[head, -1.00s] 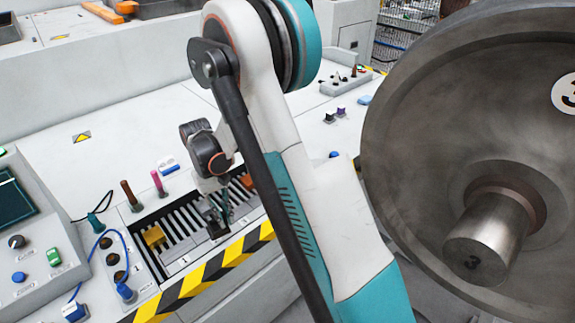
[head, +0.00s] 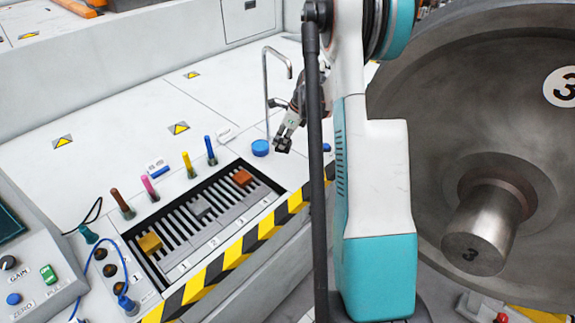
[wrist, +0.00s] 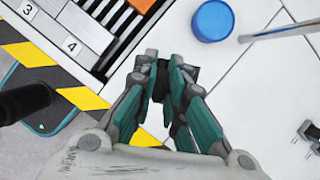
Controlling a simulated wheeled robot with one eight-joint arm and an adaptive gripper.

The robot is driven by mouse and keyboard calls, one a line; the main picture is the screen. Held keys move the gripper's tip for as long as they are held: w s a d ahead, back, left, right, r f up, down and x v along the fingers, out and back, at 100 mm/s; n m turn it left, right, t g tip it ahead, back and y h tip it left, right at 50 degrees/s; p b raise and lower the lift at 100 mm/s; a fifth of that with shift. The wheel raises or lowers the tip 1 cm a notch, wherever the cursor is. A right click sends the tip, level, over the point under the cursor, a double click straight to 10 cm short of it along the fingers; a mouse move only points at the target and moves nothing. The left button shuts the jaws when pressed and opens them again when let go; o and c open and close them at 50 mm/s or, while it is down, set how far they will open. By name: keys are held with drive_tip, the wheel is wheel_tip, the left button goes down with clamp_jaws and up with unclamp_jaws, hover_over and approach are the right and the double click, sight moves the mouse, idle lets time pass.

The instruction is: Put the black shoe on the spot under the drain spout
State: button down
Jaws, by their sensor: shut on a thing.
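My gripper (head: 287,138) is shut on the black shoe (head: 283,145), a small dark block held between the fingertips. In the wrist view the shoe (wrist: 161,80) shows as a dark piece between the teal fingers (wrist: 160,72). The drain spout (head: 266,90) is a thin metal pipe with a hooked top, standing just left of and behind my gripper in the head view. Part of a metal pipe (wrist: 282,32) also shows at the upper right of the wrist view. I cannot make out a marked spot under the spout.
A blue round knob (head: 260,148) stands left of my gripper. A slotted rack (head: 165,262) with yellow, grey and orange blocks lies front left. Coloured pegs (head: 190,160) stand behind it. A striped edge (head: 235,255) runs along the front; a large steel wheel (head: 420,130) is at right.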

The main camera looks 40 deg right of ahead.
drive_tip(key=shift+s+d+r+m, duration=0.15)
drive_tip(key=shift+d+m, duration=0.25)
drive_tip(key=shift+d, duration=0.2)
drive_tip(key=shift+d+h, duration=0.2)
drive_tip(key=shift+h, duration=0.1)
wheel_tip(320, 180, down, 10)
drive_tip(key=b, duration=0.3)
drive_tip(key=c, duration=1.7)
unclamp_jaws()
drive_tip(key=shift+o, duration=0.2)
drive_tip(key=p+v, duration=0.3)
drive_tip(key=v, duration=0.9)
